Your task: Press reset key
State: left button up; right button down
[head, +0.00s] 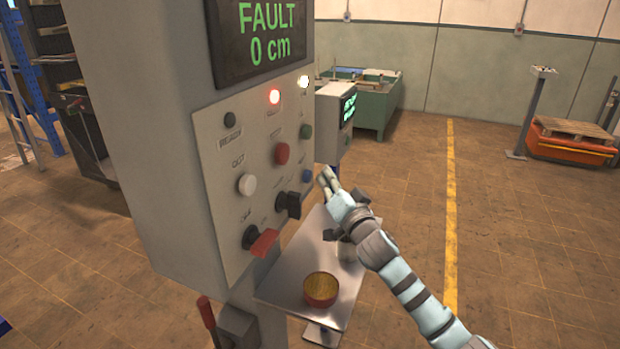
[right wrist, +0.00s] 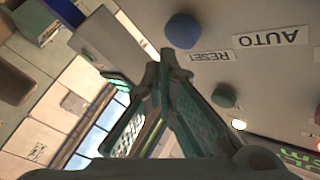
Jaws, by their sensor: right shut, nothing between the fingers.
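The control panel (head: 225,190) faces right on a grey cabinet. A blue round button (head: 307,175) sits at its right edge, below a green button (head: 306,131). In the right wrist view, a label reading RESET (right wrist: 210,56) lies between the blue button (right wrist: 183,30) and the green button (right wrist: 224,95). My right gripper (head: 325,177) is shut and empty, its tips just right of the blue button. In the right wrist view its tips (right wrist: 167,56) appear just short of the blue button; I cannot tell whether they touch. My left gripper is not in view.
A red button (head: 282,153), white button (head: 246,184) and black switch (head: 289,204) are nearby. A metal shelf (head: 283,275) below holds a red bowl (head: 320,290).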

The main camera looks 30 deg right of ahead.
jog(key=shift+w, duration=0.1)
jog(key=shift+w+a, duration=0.25)
jog(key=shift+w, duration=0.05)
jog(key=shift+w+a, duration=0.3)
jog(key=shift+w, duration=0.1)
dwell(1.0)
dwell(0.4)
jog(key=shift+s+d, duration=0.55)
jog(key=shift+s, duration=0.2)
